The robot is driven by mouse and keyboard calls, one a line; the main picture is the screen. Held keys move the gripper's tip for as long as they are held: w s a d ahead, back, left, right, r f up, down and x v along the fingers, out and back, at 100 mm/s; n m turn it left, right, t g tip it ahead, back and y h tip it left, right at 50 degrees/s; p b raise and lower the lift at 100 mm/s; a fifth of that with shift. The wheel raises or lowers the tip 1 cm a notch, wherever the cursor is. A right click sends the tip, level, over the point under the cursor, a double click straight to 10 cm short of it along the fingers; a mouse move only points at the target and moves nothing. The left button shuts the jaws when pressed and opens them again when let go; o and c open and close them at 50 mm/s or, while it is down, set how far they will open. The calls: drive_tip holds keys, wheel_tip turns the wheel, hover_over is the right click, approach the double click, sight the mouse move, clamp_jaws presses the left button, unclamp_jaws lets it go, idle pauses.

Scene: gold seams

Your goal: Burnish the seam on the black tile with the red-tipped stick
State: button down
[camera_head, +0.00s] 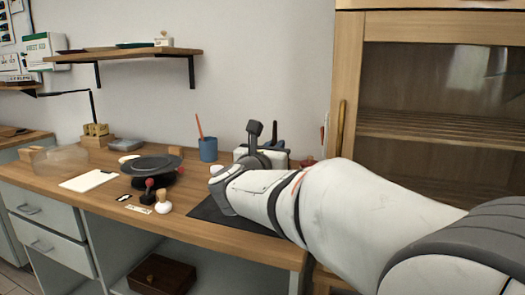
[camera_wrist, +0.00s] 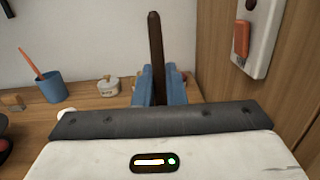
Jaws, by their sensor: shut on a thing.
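In the wrist view my gripper (camera_wrist: 160,88) has blue fingers shut on a dark brown stick (camera_wrist: 154,45), which stands up between them. No red tip shows on the visible part of the stick. In the head view my arm hides most of the gripper and its surroundings. A dark mat (camera_head: 207,211) lies flat on the bench, partly under my arm. I cannot make out a separate black tile or a gold seam in either view.
A blue cup (camera_head: 208,150) with an orange stick is behind. A wooden cabinet (camera_head: 347,90) bounds the right.

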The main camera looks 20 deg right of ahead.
drive_tip(key=shift+r+p, duration=0.5)
drive_tip(key=shift+r, duration=0.9)
